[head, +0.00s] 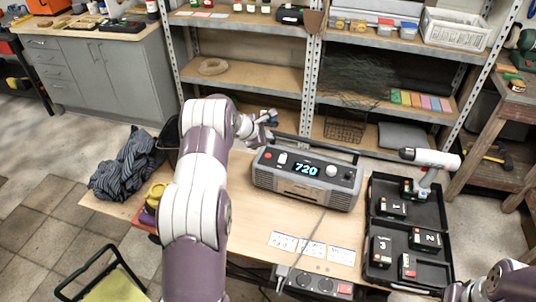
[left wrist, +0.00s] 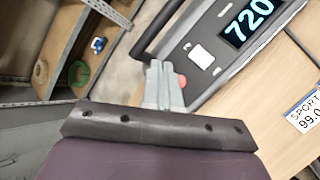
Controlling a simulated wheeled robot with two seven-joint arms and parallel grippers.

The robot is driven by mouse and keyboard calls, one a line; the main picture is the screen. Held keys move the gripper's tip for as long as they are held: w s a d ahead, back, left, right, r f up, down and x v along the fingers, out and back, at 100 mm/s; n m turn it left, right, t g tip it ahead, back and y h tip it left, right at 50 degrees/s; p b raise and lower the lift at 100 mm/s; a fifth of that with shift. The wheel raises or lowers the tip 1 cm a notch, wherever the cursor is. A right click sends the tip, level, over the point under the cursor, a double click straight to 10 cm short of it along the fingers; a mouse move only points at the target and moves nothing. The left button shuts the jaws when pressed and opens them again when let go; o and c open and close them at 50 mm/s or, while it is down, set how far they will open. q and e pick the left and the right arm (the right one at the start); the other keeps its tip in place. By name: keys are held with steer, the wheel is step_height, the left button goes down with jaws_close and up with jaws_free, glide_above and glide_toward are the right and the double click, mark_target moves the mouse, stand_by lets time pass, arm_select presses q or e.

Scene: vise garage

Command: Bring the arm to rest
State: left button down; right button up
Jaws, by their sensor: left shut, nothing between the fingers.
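My left arm (head: 195,195) reaches across the table from the front. My left gripper (head: 270,117) is at the back edge of the table, just behind and left of the grey radio (head: 305,180). In the left wrist view the left gripper's fingers (left wrist: 164,80) are together with nothing between them, near the radio (left wrist: 215,50), which shows a blue 720. I cannot tell whether they touch it. Part of my right arm (head: 500,285) shows at the lower right; its gripper is not clearly visible.
A black case (head: 430,262) with numbered battery packs and a drill (head: 430,160) is right of the radio. Price cards (head: 312,248) lie in front of it. A striped cloth (head: 125,168) is at the left. Metal shelves (head: 250,78) stand behind.

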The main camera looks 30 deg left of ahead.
stand_by(0.5)
arm_select(q)
steer(key=shift+s+f+m, duration=0.25)
steer(key=shift+m, duration=0.25)
steer(key=shift+m+g, duration=0.8)
steer(key=shift+m, duration=0.1)
steer(key=s+f, duration=0.1)
steer(key=s+d+f, duration=0.1)
steer(key=s+f, duration=0.1)
steer(key=shift+d, duration=0.1)
steer(key=s+d+r+m+g, duration=0.2)
steer(key=s+d+r+m, duration=0.1)
steer(key=s+d+m, duration=0.4)
steer(key=s+d+r+m+g+y, duration=0.1)
steer(key=s+d+m, duration=0.5)
steer(key=s, duration=0.7)
steer(key=s+d+r+m+g, duration=0.3)
steer(key=s+d+r+m, duration=0.3)
steer(key=s+m, duration=0.3)
steer(key=shift+s+d+y, duration=0.4)
steer(key=shift+s+d, duration=0.4)
steer(key=shift+s, duration=0.2)
steer(key=shift+s+r, duration=0.15)
